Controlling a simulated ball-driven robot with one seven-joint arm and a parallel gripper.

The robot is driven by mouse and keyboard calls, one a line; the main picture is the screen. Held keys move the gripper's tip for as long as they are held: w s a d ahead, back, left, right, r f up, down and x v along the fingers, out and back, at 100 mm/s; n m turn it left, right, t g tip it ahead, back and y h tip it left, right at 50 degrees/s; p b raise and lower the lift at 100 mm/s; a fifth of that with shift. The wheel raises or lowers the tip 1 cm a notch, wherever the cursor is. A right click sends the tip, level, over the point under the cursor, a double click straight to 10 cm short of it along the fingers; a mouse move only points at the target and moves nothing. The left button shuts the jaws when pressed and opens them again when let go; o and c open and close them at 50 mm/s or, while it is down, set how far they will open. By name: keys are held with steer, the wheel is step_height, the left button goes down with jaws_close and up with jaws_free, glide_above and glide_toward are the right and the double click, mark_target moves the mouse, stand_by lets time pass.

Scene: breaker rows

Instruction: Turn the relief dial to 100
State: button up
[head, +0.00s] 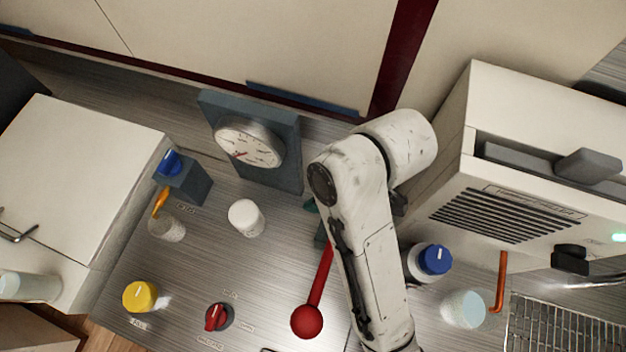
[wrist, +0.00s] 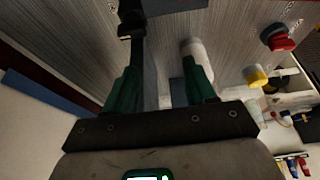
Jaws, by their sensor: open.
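Several knobs stand on the brushed metal panel (head: 190,270), and their labels are too small to read, so I cannot tell which is the relief dial. A red knob (head: 216,317) has labels around it. A yellow knob (head: 140,295) is to its left, a white round knob (head: 246,217) above it. A blue knob (head: 171,162) sits on a dark box. Another blue knob (head: 435,259) is right of my arm. My gripper (wrist: 160,75) is open, its green fingers apart; in the head view my arm mostly hides it. A white cylinder (wrist: 195,58) shows beyond the right finger.
A round gauge (head: 250,145) on a dark block stands at the back. A red ball-ended lever (head: 307,321) is just left of my arm. A white cabinet (head: 75,175) is at left, a vented white machine (head: 510,210) at right, with a wire rack (head: 565,325) below.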

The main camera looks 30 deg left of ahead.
steer(key=s+d+r, duration=0.4)
steer(key=s+r, duration=0.1)
steer(key=s, duration=0.4)
steer(key=shift+d+r, duration=0.25)
steer(key=shift+d, duration=0.05)
stand_by(0.5)
steer(key=shift+s, duration=0.2)
stand_by(0.4)
